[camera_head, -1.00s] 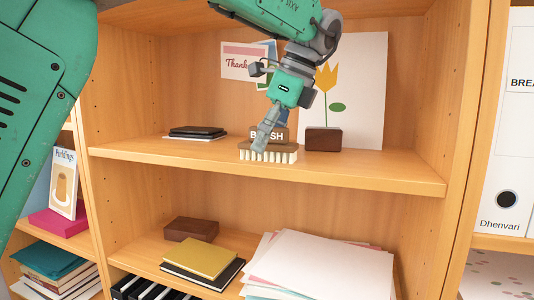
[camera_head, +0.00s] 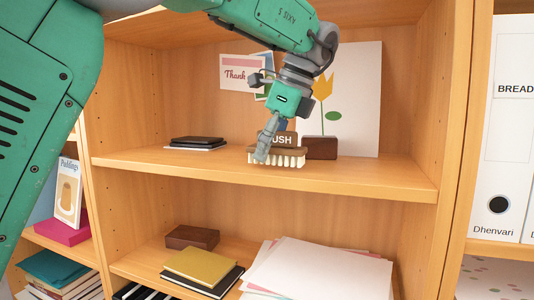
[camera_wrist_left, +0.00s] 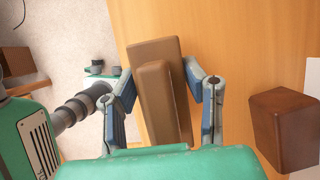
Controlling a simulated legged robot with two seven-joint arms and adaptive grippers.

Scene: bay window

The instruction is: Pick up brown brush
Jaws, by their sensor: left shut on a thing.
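The brown brush (camera_head: 293,152) has pale bristles underneath and a raised brown part with white lettering, partly covered. It is at the front of the middle shelf, level, bristles down. My left gripper (camera_head: 262,155) comes from above and is shut on its raised part. In the left wrist view the brush (camera_wrist_left: 152,60) lies between the two blue-padded fingers (camera_wrist_left: 165,105). I cannot tell for certain whether the bristles still touch the shelf. My right gripper is not in view.
A dark brown block (camera_head: 320,148) stands just right of the brush, before a tulip picture (camera_head: 361,100). Dark notebooks (camera_head: 198,141) lie to the left. The shelf board (camera_head: 390,178) is bare at right. A vertical panel (camera_head: 458,120) bounds that side.

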